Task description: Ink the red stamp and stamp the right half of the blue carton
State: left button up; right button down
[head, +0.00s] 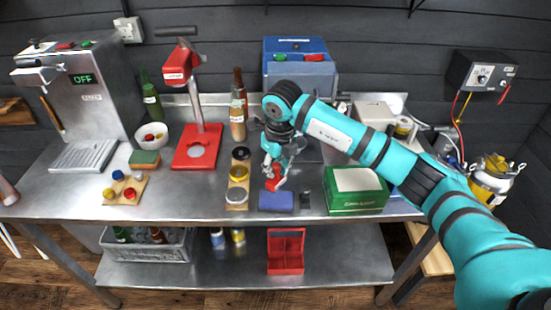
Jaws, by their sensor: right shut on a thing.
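My right gripper (273,166) points down over the middle of the steel table and is shut on the red stamp (275,183). The stamp is just behind the blue carton (276,201), which lies low near the table's front edge. I cannot tell whether the stamp touches anything, and its underside is hidden. No mark shows on the visible carton faces. A small black item (305,200) lies just right of the carton; I cannot tell if it is an ink pad. My left gripper is not in view.
A wooden strip with round tins (237,206) stands left of the carton, and a green box (357,203) with a white top stands right. A red bottle-capper (194,158) and a small board with coloured caps (125,190) are further left. A blue machine (300,75) stands behind.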

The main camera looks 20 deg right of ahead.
aim_at(277, 178)
jog(key=shift+w+f+m, duration=0.1)
jog(key=shift+w+m, duration=0.1)
jog(key=shift+m, duration=0.4)
jog(key=shift+d+f, duration=0.1)
jog(key=shift+f, duration=0.1)
pick_arm(q)
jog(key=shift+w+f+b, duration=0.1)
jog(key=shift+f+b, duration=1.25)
jog(key=shift+b, duration=0.15)
pick_arm(e)
jog(key=shift+f, duration=2.75)
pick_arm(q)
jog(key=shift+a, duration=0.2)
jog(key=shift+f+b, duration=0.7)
pick_arm(e)
jog(key=shift+s+f, duration=0.15)
jog(key=shift+f, duration=0.55)
jog(key=shift+r, duration=0.1)
jog(key=shift+r+p, duration=0.6)
jog(key=shift+r, duration=0.25)
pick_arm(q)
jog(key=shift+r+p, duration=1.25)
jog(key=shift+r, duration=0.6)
pick_arm(e)
jog(key=shift+r, duration=2.65)
